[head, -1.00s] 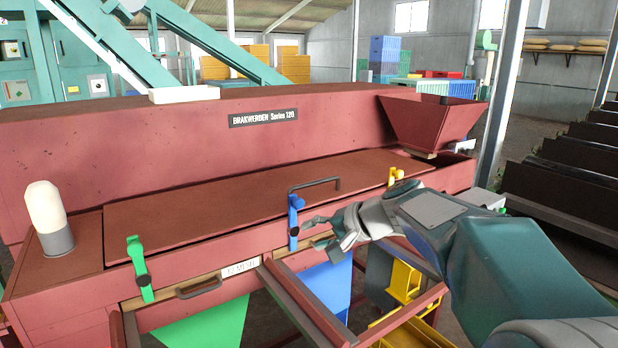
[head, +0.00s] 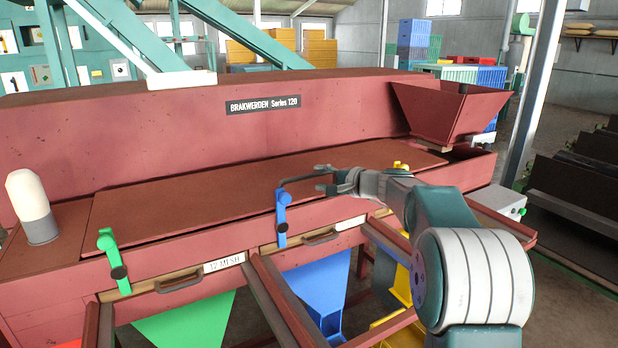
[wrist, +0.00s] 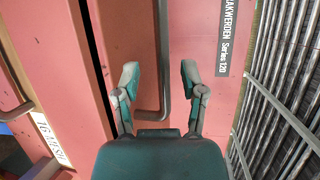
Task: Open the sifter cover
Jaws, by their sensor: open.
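The sifter cover (head: 180,206) is a long, flat red-brown panel on top of the red machine, lying down. A dark bar handle (head: 298,178) stands on it near its front edge. My gripper (head: 322,179) is open at the handle's right end in the head view and partly hides it. In the wrist view the handle (wrist: 163,50) runs between the two spread fingers of my gripper (wrist: 160,77); I see no finger closed on it. A green latch (head: 113,260), a blue latch (head: 282,218) and a yellow latch (head: 399,166) sit along the cover's front edge.
A white lamp (head: 30,205) stands at the left end. A red hopper (head: 450,112) is at the back right. Mesh drawers with handles (head: 185,283) and sloping frame rails (head: 285,303) lie below the front edge. A grey post (head: 533,95) rises at the right.

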